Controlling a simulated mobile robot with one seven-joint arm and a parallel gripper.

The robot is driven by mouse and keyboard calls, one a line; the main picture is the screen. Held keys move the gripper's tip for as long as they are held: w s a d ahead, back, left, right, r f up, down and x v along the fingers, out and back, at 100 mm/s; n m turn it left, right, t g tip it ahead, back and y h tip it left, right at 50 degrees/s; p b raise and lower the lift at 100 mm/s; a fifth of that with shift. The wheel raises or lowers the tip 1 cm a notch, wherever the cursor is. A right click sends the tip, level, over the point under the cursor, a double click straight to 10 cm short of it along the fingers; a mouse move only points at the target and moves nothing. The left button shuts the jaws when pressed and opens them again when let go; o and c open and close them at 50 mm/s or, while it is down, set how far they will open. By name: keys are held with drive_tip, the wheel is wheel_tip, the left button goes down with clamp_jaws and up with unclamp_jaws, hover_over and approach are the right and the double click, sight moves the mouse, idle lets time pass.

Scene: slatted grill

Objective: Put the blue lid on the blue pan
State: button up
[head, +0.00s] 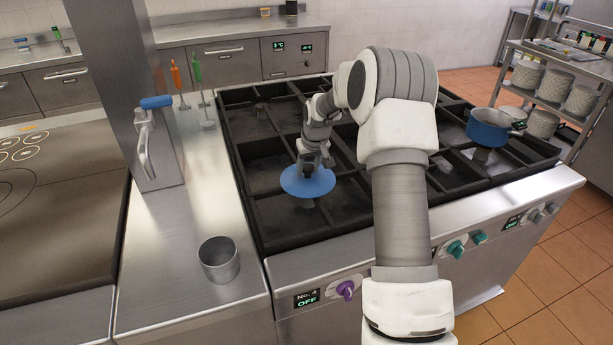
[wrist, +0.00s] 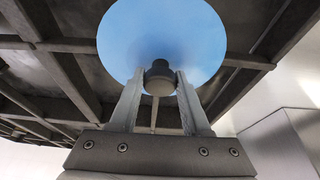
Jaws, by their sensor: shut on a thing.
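The blue lid (head: 307,181) is a flat round disc, held roughly level above the left part of the grill in the head view. My gripper (head: 309,166) is above it, shut on its dark knob. In the wrist view, the two fingers of my gripper (wrist: 159,90) sit either side of the knob, with the underlying blue lid (wrist: 160,35) beyond them. The blue pan (head: 490,128) stands on the right end of the grill, well apart from the lid. Its top is partly visible and its inside looks grey.
The black slatted grill (head: 268,205) spans the middle. A metal cup (head: 218,260) stands on the steel counter (head: 165,245) at left, near a steel post with a blue-topped handle. Orange and green utensils stand behind. A rack with stacked plates (head: 580,99) is at right.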

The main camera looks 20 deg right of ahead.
sight(306, 163)
clamp_jaws()
drive_tip(key=shift+r+p, duration=1.45)
drive_tip(key=shift+r, duration=1.1)
